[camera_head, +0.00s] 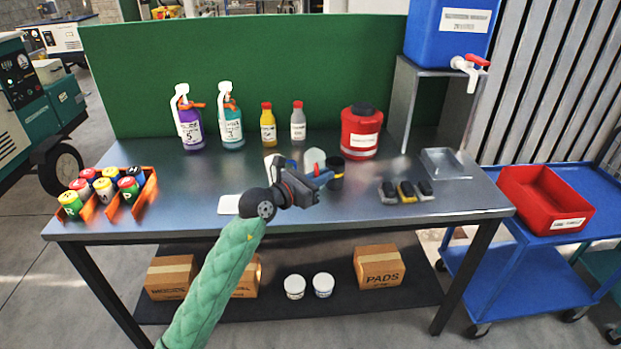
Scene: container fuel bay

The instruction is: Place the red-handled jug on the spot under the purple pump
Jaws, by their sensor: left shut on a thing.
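My left gripper (322,181) is over the middle of the table, shut on the red-handled jug. The purple pump (188,122) is a purple bottle with a white pump head and an orange nozzle, at the back left, well apart from the jug. I cannot make out a marked spot under its nozzle. My right gripper is not in view.
A teal pump bottle (231,124) stands beside the purple one. Orange trays (148,191) with several cans sit left. Table space before the pumps looks clear.

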